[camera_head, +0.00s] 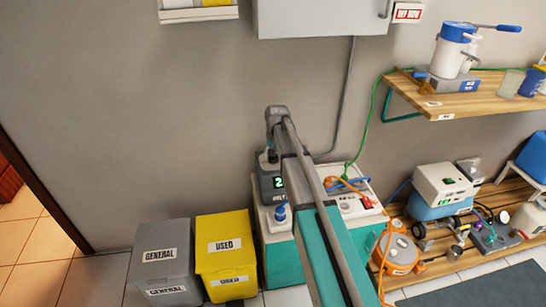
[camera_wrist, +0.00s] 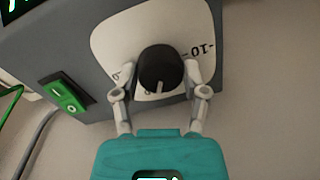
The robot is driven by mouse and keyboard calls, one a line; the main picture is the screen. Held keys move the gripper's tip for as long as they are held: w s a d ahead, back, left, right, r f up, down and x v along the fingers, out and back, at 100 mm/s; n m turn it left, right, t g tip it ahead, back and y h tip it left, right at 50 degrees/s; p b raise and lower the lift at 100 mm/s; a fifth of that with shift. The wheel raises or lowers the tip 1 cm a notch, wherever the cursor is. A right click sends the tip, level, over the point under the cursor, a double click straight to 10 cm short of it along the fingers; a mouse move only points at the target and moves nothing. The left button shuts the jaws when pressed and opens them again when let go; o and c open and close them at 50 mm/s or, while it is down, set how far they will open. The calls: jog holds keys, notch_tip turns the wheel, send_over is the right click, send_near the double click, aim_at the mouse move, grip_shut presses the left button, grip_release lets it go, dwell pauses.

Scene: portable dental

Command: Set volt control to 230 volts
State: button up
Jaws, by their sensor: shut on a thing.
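The volt control is a round black knob (camera_wrist: 160,70) with a pale pointer mark, on a white dial plate (camera_wrist: 118,36) of a dark grey box. In the wrist view the pointer faces down toward my gripper, and part of the printed scale, reading "-10-", shows at the right. My gripper (camera_wrist: 160,76) has one finger on each side of the knob and is shut on it. In the head view the grey box (camera_head: 268,178) has a lit green display, partly cut off by my arm, so its full reading is hidden. The knob is hidden there.
Grey (camera_head: 135,276) and yellow (camera_head: 226,262) bins stand left of the unit. An orange round device (camera_head: 400,252) and a wooden shelf (camera_head: 470,100) are on the right.

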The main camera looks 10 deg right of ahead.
jog(key=shift+m, duration=0.3)
jog(key=o, duration=1.2)
jog(key=shift+c, duration=0.2)
jog(key=shift+n, duration=0.4)
